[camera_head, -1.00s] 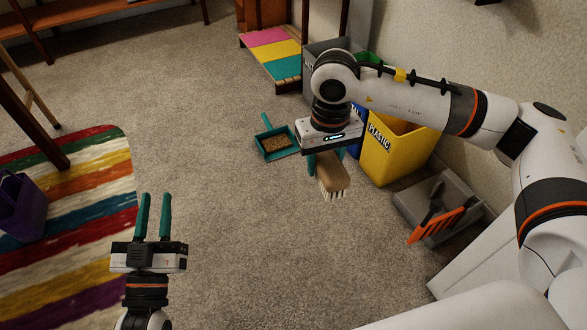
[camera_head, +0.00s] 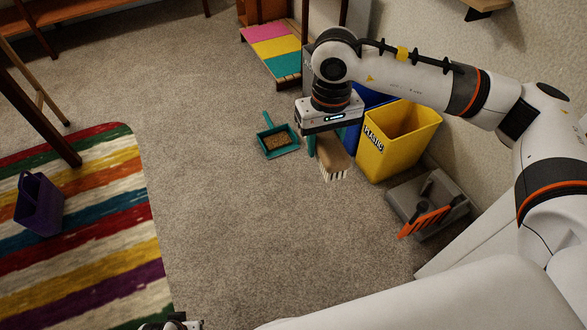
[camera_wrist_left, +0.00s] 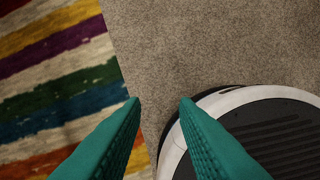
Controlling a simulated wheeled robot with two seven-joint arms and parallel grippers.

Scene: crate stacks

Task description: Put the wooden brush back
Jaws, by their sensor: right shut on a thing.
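The wooden brush (camera_head: 332,158) has a light brown wooden body and pale bristles that point down. My right gripper (camera_head: 318,143) is shut on it and holds it above the carpet, left of the yellow bin. The gripper's wrist hides part of the brush's top. My left gripper (camera_wrist_left: 159,100) is open and empty in the left wrist view, above the carpet near the striped rug. Only the top of its wrist shows at the bottom edge of the head view.
A teal dustpan (camera_head: 277,140) with brown crumbs lies left of the brush. A yellow PLASTIC bin (camera_head: 372,150) and a grey tray (camera_head: 452,212) with an orange slotted tool (camera_head: 425,222) stand right. A purple caddy (camera_head: 40,207) sits on the striped rug (camera_head: 110,230). Mid-floor is clear.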

